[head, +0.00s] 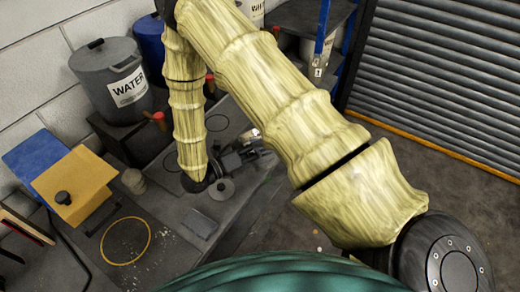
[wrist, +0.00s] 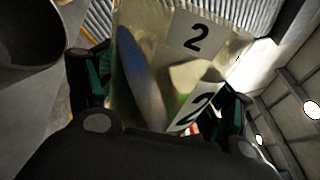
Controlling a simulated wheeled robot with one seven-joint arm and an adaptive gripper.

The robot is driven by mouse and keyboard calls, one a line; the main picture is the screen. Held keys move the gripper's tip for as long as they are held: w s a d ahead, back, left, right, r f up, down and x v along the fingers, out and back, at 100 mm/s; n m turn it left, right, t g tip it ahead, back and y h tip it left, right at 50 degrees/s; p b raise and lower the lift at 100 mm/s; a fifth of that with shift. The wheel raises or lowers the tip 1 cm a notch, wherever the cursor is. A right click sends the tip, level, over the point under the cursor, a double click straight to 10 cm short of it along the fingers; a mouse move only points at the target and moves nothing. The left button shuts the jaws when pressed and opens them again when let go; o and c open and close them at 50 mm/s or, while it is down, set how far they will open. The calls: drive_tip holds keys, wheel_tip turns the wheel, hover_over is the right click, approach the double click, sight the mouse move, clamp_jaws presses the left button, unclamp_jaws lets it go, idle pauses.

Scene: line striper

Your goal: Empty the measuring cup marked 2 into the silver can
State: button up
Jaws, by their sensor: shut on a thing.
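The measuring cup marked 2 (wrist: 165,65) is a clear, box-like cup with white labels reading 2. It fills the middle of the wrist view. My gripper (wrist: 160,95) is shut on it, with a green-and-black finger on each side. The cup looks tilted, and a pale bluish shape shows inside; I cannot tell how full it is. A grey round vessel with a dark open mouth (wrist: 30,35), perhaps the silver can, is at the upper left, apart from the cup.
A grey WATER drum (head: 112,82) and a blue drum (head: 149,40) stand at the back left. A yellow box (head: 75,185) sits on the bench at left, near a yellow ring marking (head: 148,246). A shelf with blue posts (head: 322,45) and a roller shutter (head: 440,80) are behind.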

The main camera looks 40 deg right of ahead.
drive_tip(key=shift+w+f+b, duration=0.15)
drive_tip(key=shift+f+b, duration=0.2)
drive_tip(key=shift+b, duration=1.95)
drive_tip(key=b, duration=0.3)
drive_tip(key=shift+n+b, duration=0.3)
drive_tip(key=shift+n, duration=0.1)
drive_tip(key=shift+r+b, duration=0.25)
drive_tip(key=shift+b, duration=0.9)
drive_tip(key=shift+r+p, duration=0.2)
drive_tip(key=shift+p, duration=0.25)
drive_tip(key=shift+r+n+p, duration=0.2)
drive_tip(key=shift+n+p, duration=0.2)
drive_tip(key=shift+p, duration=1.25)
drive_tip(key=shift+p, duration=0.5)
drive_tip(key=shift+f+n+p, duration=0.3)
drive_tip(key=shift+f+p, duration=0.05)
drive_tip(key=shift+p, duration=0.4)
drive_tip(key=shift+n, duration=0.6)
